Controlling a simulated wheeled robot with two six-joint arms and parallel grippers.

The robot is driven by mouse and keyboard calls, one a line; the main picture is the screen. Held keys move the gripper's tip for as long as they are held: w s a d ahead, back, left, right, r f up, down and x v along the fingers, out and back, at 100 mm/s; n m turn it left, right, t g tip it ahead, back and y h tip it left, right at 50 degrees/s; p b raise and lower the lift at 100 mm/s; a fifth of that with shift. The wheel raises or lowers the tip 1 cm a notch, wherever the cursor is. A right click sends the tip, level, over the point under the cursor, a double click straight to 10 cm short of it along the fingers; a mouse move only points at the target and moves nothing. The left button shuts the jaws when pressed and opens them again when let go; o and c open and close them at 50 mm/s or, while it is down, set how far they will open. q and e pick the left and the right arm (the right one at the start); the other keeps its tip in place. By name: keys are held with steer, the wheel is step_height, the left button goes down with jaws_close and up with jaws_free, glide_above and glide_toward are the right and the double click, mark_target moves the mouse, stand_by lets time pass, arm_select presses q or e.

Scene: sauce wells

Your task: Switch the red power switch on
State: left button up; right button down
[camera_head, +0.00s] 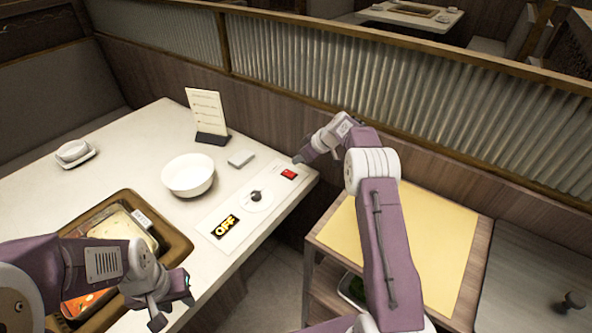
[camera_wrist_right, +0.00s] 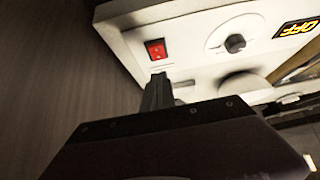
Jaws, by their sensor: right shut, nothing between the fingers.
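The red power switch (camera_head: 289,174) is a small rocker on the white control panel (camera_head: 212,218) at the right end of the table. It also shows in the right wrist view (camera_wrist_right: 156,49). A dark knob (camera_head: 255,195) and a display reading OFF (camera_head: 226,227) are on the same panel. My right gripper (camera_head: 297,160) is shut and empty, close beside the switch; in the wrist view its fingertips (camera_wrist_right: 158,76) point at the switch with a small gap visible. My left gripper (camera_head: 172,300) is over the table's front edge, far from the switch; its fingers look apart and empty.
A white bowl (camera_head: 188,176), a small white box (camera_head: 241,158) and a menu stand (camera_head: 207,115) are on the table. A framed hot pot unit (camera_head: 176,243) is at the lower left. A side cart (camera_head: 447,238) stands at the right, below my right arm. A wooden partition runs behind.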

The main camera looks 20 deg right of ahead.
mark_target(294, 175)
steer(key=f, duration=0.3)
steer(key=w+a+f, duration=0.1)
steer(key=shift+f, duration=0.2)
steer(key=shift+s+d+f, duration=0.1)
steer(key=shift+d+f, duration=0.05)
steer(key=shift+f, duration=0.65)
steer(key=f+b, duration=0.1)
steer(key=b, duration=0.1)
steer(key=shift+s+f+b, duration=0.1)
steer(key=shift+f+b, duration=0.2)
steer(key=shift+b, duration=0.1)
steer(key=shift+r+p, duration=0.45)
steer(key=shift+r, duration=0.8)
